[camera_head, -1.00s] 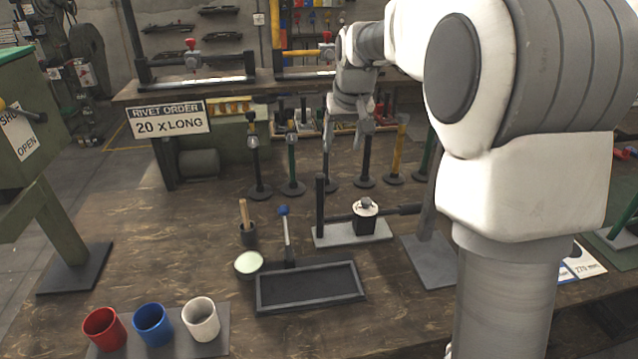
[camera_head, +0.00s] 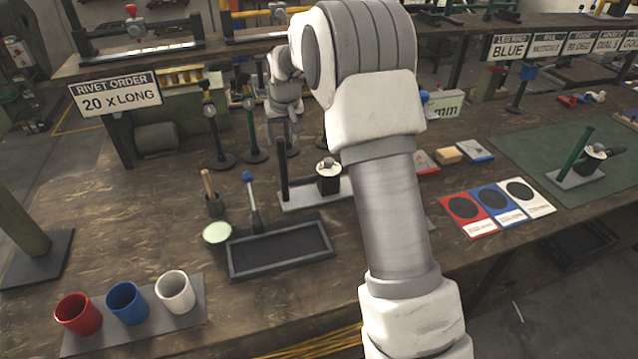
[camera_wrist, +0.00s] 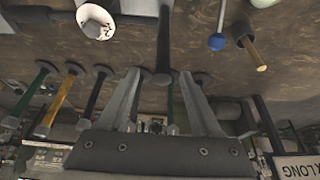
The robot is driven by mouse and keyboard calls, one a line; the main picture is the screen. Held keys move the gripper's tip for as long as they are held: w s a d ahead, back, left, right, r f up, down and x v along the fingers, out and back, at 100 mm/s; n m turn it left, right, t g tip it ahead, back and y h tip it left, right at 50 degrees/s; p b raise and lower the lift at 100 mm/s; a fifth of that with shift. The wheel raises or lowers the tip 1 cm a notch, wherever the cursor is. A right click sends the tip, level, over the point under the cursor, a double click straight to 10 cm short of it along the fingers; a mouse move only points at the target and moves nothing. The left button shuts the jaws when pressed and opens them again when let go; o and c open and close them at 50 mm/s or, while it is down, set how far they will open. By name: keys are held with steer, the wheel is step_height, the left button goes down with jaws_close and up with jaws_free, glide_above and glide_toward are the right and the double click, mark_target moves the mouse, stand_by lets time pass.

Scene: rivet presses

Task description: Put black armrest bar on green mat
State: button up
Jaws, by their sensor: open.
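A black upright post (camera_head: 283,168) stands at the left end of a pale plate (camera_head: 305,198), beside a dark block with a white top; it also shows in the wrist view (camera_wrist: 163,40). Farther back stand several posts on round bases, among them a black one (camera_head: 214,135). I cannot tell which black one is the armrest bar. My gripper (camera_wrist: 159,72) is open and empty. In the wrist view the near black post's end appears between its fingertips, without clear contact. The green mat (camera_head: 530,135) lies at the right of the table.
A fixture with a green post (camera_head: 576,152) stands on the mat's right part; its left part is bare. Coloured cards (camera_head: 490,205) lie in front of the mat. A black tray (camera_head: 280,250) and three cups (camera_head: 127,303) sit at the front left.

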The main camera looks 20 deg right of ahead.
mark_target(281, 147)
steer(key=shift+a+x, duration=0.2)
steer(key=shift+x, duration=2.55)
jaws_close()
steer(key=shift+r, duration=0.1)
